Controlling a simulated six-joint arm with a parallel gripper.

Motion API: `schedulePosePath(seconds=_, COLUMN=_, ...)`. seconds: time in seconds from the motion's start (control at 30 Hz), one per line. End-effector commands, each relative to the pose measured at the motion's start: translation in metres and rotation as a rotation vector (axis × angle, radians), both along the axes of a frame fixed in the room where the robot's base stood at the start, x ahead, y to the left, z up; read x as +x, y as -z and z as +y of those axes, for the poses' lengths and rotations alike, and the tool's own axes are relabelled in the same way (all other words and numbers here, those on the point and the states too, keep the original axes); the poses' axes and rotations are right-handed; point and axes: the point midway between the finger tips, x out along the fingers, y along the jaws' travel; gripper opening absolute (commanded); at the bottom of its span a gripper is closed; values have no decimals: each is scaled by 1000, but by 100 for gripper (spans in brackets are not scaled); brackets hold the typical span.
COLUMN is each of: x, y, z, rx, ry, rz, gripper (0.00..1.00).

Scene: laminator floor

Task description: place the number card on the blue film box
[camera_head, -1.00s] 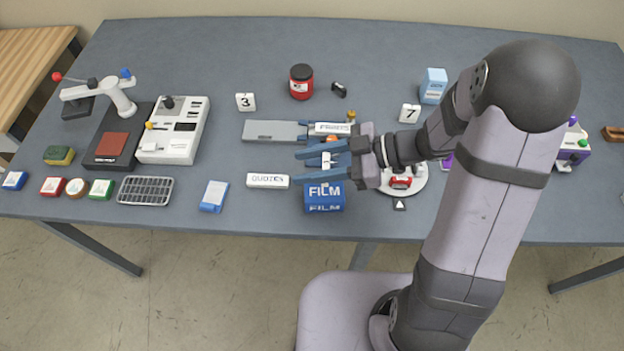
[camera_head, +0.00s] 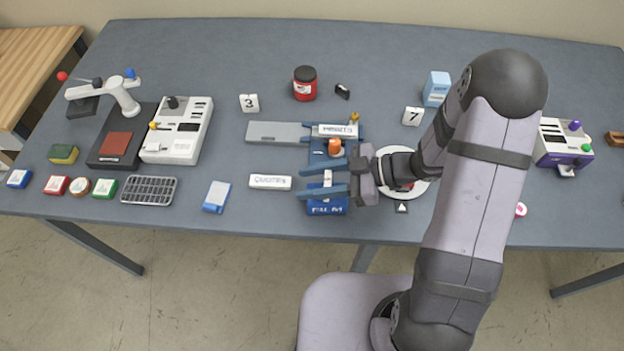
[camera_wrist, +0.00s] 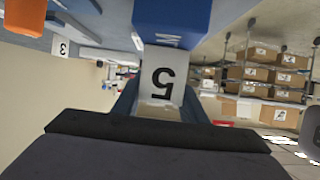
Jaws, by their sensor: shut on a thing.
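The blue film box (camera_head: 327,207) stands near the table's front edge in the head view, partly covered by a finger. My gripper (camera_head: 322,181) is at the box, one finger across its upper part and the other behind it. It is shut on the number card (camera_head: 327,178), a small white block that is mostly between the fingers. The film box (camera_wrist: 185,18) shows right beside the card there. I cannot tell whether the card touches the box.
A white labelled block (camera_head: 270,182) lies left of the box. An orange-capped item (camera_head: 335,147) and a grey-and-blue device (camera_head: 275,132) stand behind. Cards 3 (camera_head: 249,103) and 7 (camera_head: 413,117) stand farther back.

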Motion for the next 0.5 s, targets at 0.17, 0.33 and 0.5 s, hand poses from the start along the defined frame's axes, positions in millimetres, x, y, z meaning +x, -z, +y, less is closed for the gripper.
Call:
schedulePosePath(seconds=0.17, x=0, y=1, z=0, rx=0, ry=0, rz=0, gripper=16)
schedulePosePath(seconds=0.33, x=0, y=3, z=0, rx=0, ry=0, rz=-1, gripper=53)
schedulePosePath(seconds=0.5, x=0, y=3, z=0, rx=0, ry=0, rz=0, gripper=57)
